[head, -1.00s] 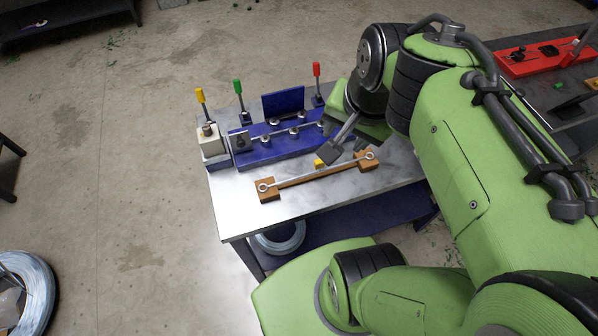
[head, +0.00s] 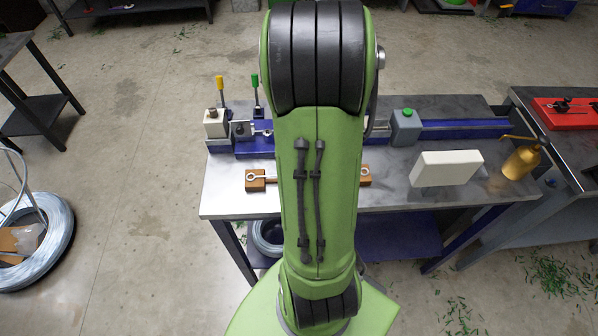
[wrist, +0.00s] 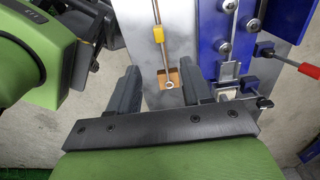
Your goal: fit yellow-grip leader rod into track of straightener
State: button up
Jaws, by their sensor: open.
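The leader rod (wrist: 164,62) is a thin metal rod with ring ends and a yellow grip (wrist: 158,35). It rests on a wooden holder (head: 256,181) on the front of the metal table; my arm hides its middle in the head view. The blue straightener (wrist: 238,32) with its rollers lies alongside, to the right in the wrist view. It also shows in the head view (head: 222,146), partly behind my arm. My gripper (wrist: 160,70) is open and empty, with one ring end between its fingers in the picture; its height above it is unclear. My arm hides it in the head view.
Yellow (head: 220,84) and green (head: 254,81) levers stand up at the straightener's left. A red lever (wrist: 311,69) sticks out in the wrist view. A white block (head: 446,168), a green-capped container (head: 406,127) and a brass oil can (head: 522,162) stand on the table's right.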

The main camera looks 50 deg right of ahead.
notch_tip(320, 180, down, 15)
jog(key=shift+w+a+r+b, duration=0.1)
jog(key=shift+w+a+b, duration=0.05)
jog(key=shift+b, duration=0.9)
grip_shut()
